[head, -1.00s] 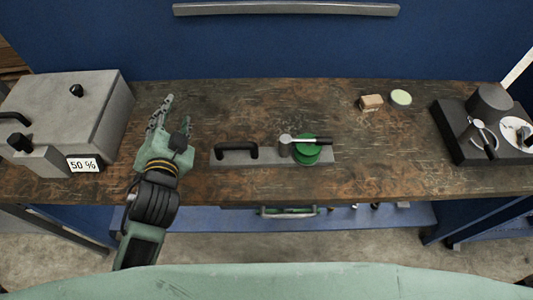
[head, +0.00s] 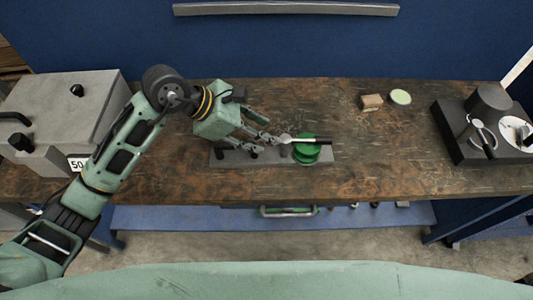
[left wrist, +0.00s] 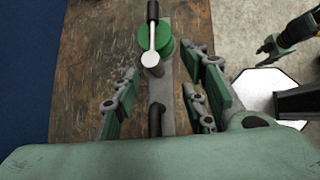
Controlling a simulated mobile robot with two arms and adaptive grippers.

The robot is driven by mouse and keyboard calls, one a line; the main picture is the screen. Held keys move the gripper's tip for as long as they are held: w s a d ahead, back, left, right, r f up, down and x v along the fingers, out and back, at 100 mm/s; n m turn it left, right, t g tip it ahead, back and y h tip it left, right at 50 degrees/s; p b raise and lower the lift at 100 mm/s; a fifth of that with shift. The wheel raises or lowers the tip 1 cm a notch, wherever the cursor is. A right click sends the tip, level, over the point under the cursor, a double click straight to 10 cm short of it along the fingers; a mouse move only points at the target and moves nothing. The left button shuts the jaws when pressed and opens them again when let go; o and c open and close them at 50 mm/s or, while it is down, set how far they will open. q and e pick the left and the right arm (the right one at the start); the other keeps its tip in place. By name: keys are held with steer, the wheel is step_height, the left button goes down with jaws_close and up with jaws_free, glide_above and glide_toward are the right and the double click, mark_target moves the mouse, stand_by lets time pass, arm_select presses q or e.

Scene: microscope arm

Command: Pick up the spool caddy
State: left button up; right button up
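The spool caddy (head: 323,157) is a flat grey base on the bench with a green spool (head: 306,154) and a black-handled metal tool at its right end. My left gripper (head: 262,142) is over the caddy's left half, its fingers open and pointing toward the spool. In the left wrist view, the open fingers (left wrist: 160,95) stand on either side of the caddy base (left wrist: 166,88), with its dark handle (left wrist: 155,120) between them. My right gripper (left wrist: 268,47) shows small at the upper right of the wrist view.
A grey box (head: 52,105) with black knobs stands at the left behind my arm. A small brown block (head: 371,102) and a pale green disc (head: 400,97) lie at the back right. A dark unit (head: 460,140) stands at the far right. The bench right of the caddy is clear.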

mark_target(235, 148)
arm_select(q)
steer(key=a+y, duration=0.1)
steer(key=a, duration=0.1)
steer(key=w+a+f+y, duration=0.1)
steer(key=a, duration=0.1)
steer(key=w+a+f+y, duration=0.1)
steer(key=a+y, duration=0.1)
steer(key=shift+a+f+m, duration=0.2)
steer(key=shift+a+m, duration=0.1)
steer(key=shift+a, duration=0.1)
steer(key=shift+w+f, duration=0.1)
steer(key=shift+f, duration=0.15)
steer(key=p+x, duration=0.1)
steer(key=x, duration=0.2)
steer(key=p+x, duration=0.2)
steer(key=x, duration=0.1)
steer(key=shift+s+d+f+p, duration=0.1)
steer(key=shift+s+p, duration=0.1)
steer(key=shift+p, duration=0.1)
steer(key=shift+w+d+f, duration=0.15)
steer(key=shift+f, duration=0.35)
jaws_close()
steer(key=shift+w+r, duration=0.1)
steer(key=shift+r, duration=0.1)
